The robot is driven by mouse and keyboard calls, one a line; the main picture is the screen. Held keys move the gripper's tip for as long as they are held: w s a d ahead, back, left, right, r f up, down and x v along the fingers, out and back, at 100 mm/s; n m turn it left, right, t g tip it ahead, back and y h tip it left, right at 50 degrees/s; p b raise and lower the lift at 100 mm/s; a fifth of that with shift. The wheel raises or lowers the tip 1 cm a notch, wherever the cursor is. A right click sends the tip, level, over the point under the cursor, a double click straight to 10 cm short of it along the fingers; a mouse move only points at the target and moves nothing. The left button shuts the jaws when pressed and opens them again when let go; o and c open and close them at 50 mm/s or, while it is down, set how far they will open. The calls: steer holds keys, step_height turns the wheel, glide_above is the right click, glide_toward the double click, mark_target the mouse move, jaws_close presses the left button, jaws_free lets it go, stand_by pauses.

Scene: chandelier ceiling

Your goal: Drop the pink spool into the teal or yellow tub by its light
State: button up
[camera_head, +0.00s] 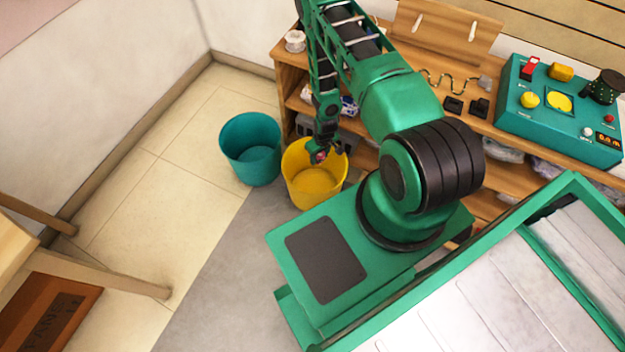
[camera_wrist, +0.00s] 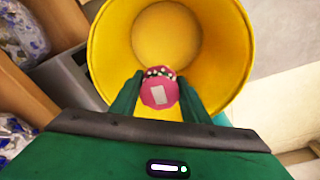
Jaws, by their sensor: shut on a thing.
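The pink spool (camera_wrist: 159,94) is held between the two green fingers of my gripper (camera_wrist: 160,82) in the wrist view. It has a pale patch and a beaded dark-and-white edge. In the head view my gripper (camera_head: 320,154) hangs at the mouth of the yellow tub (camera_head: 315,190), with a bit of pink at its tip. In the wrist view the yellow tub (camera_wrist: 232,75) opens beyond the spool and its inside looks empty. The teal tub (camera_head: 251,150) stands just left of the yellow one, and its visible floor is bare.
A teal box (camera_head: 530,122) with yellow parts, a red switch and a small display stands on the wooden shelf unit (camera_head: 400,100) at right. A yellow round panel (camera_head: 559,103) on it looks bright. Open tiled floor (camera_head: 170,150) lies left of the tubs.

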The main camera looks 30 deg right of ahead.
steer(key=shift+f, duration=1.35)
steer(key=o, duration=1.3)
steer(key=shift+c, duration=0.2)
steer(key=shift+r, duration=0.1)
steer(key=r, duration=0.7)
steer(key=s+r, duration=0.1)
steer(key=r, duration=0.2)
steer(key=shift+s+d+r, duration=0.1)
steer(key=shift+r, duration=0.15)
